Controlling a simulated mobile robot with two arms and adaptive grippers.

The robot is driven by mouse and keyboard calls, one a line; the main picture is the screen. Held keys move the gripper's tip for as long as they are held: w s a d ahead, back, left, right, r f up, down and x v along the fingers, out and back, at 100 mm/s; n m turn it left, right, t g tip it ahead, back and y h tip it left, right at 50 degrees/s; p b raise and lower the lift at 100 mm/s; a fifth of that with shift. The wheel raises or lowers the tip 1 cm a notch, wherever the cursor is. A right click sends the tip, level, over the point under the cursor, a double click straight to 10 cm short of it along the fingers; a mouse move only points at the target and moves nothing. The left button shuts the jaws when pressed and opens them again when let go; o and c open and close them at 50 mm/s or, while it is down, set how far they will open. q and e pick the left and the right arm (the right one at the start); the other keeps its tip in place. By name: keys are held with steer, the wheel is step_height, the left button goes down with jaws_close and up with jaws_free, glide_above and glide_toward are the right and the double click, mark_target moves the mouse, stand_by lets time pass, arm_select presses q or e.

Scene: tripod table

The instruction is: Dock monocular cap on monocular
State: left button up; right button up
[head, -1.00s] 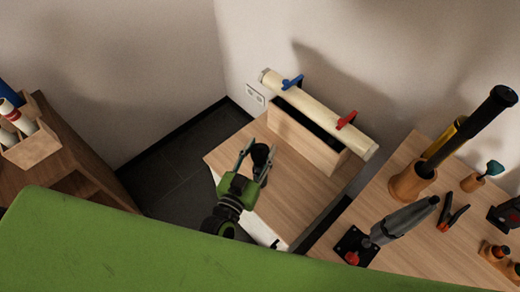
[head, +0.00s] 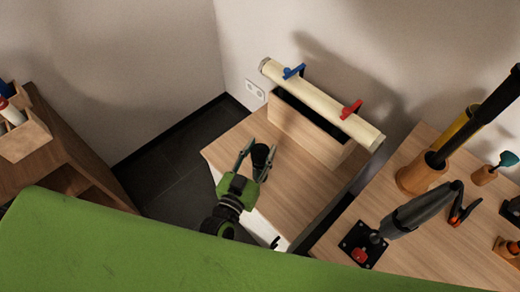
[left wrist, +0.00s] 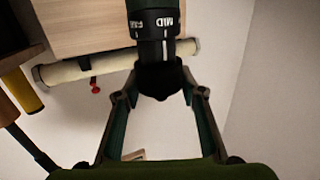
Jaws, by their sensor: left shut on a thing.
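A black cylindrical body with white "MID" lettering on its ring, which looks like the monocular (left wrist: 158,30), is held in my left gripper (head: 258,150). In the left wrist view the two fingers of that gripper (left wrist: 154,94) are on either side of its dark near end, and a bit of green shows at its far end. In the head view its black end (head: 261,157) shows between the fingers, above the wooden cabinet top. I cannot pick out the monocular cap; it may be hidden. My right gripper is not in view.
A cream tube (head: 322,104) with blue and red clamps lies on a wooden box (head: 305,130) at the cabinet's back. The right table holds a grey tool (head: 420,210) on a black base and a cup (head: 421,174) with long tools. The cabinet's front top is bare.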

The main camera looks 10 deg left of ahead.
arm_select(q)
steer(key=shift+p, duration=0.45)
stand_by(0.8)
stand_by(0.4)
steer(key=shift+r, duration=0.15)
steer(key=shift+r+p, duration=0.55)
steer(key=shift+p, duration=0.2)
steer(key=shift+r, duration=0.1)
steer(key=shift+p, duration=0.3)
stand_by(0.6)
steer(key=shift+r, duration=0.15)
